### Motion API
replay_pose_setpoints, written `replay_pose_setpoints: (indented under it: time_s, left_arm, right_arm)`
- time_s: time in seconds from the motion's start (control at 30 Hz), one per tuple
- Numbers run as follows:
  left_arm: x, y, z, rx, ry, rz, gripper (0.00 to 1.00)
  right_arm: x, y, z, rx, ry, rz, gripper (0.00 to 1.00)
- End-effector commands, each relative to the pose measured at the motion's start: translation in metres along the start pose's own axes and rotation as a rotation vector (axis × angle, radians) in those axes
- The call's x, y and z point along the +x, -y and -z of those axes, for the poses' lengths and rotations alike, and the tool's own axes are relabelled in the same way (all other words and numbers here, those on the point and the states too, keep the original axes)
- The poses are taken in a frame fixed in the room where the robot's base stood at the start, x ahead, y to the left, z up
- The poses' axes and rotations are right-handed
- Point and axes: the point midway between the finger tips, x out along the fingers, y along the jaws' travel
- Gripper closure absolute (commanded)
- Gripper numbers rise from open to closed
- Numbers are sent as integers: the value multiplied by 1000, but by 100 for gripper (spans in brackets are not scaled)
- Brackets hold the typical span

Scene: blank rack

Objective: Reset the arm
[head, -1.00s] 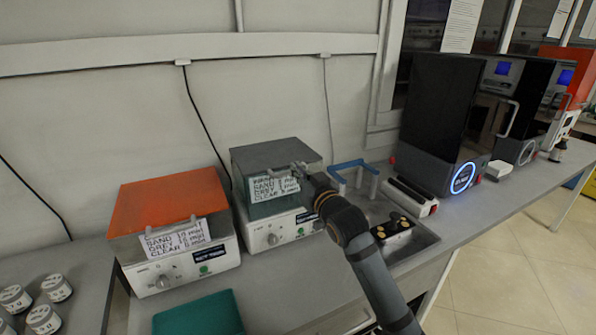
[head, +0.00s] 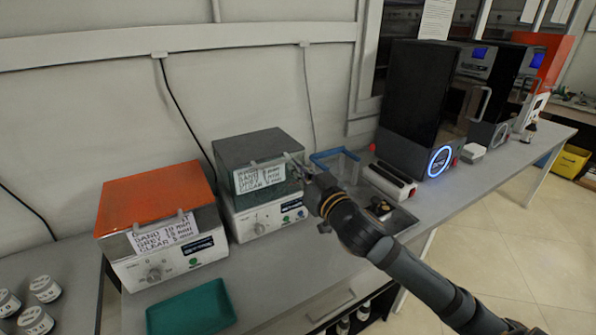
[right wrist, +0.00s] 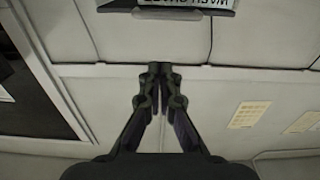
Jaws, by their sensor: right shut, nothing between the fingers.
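My right arm comes in from the lower right in the head view. Its gripper (head: 296,163) is in front of the right side of the grey-lidded machine (head: 260,150), close to the label on it. I cannot tell from the head view whether it touches. In the right wrist view the fingers of this gripper (right wrist: 160,75) meet at their tips, with nothing between them. Behind them is the pale wall, and the edge of a lettered label (right wrist: 190,4) shows at the top. My left gripper is not in view.
An orange-lidded machine (head: 155,200) stands to the left, with a green tray (head: 190,308) in front. A blue-rimmed container (head: 334,162), a white-sided device (head: 390,181) and a tall black machine (head: 415,105) stand to the right. Labelled jars (head: 45,288) stand at lower left.

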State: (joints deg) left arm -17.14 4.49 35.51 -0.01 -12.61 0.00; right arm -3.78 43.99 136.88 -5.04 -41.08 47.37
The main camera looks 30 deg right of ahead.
Motion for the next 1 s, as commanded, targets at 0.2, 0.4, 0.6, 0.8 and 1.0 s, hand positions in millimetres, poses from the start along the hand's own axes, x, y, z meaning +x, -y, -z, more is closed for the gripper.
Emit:
replay_pose_setpoints:
  time_s: [0.2, 0.4, 0.6, 0.8, 1.0]
  left_arm:
    - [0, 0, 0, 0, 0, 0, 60]
    - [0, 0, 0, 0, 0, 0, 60]
    - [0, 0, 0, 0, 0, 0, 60]
    - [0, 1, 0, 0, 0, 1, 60]
    - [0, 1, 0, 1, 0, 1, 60]
  right_arm:
    - [-4, 1, 0, 2, -1, 3, 100]
    - [-4, 1, 0, 3, -1, 3, 100]
    - [-19, -9, -60, -5, 166, -82, 100]
    - [-94, -11, -197, -58, 645, -182, 100]
    - [-177, 9, -274, -94, 1013, -137, 100]
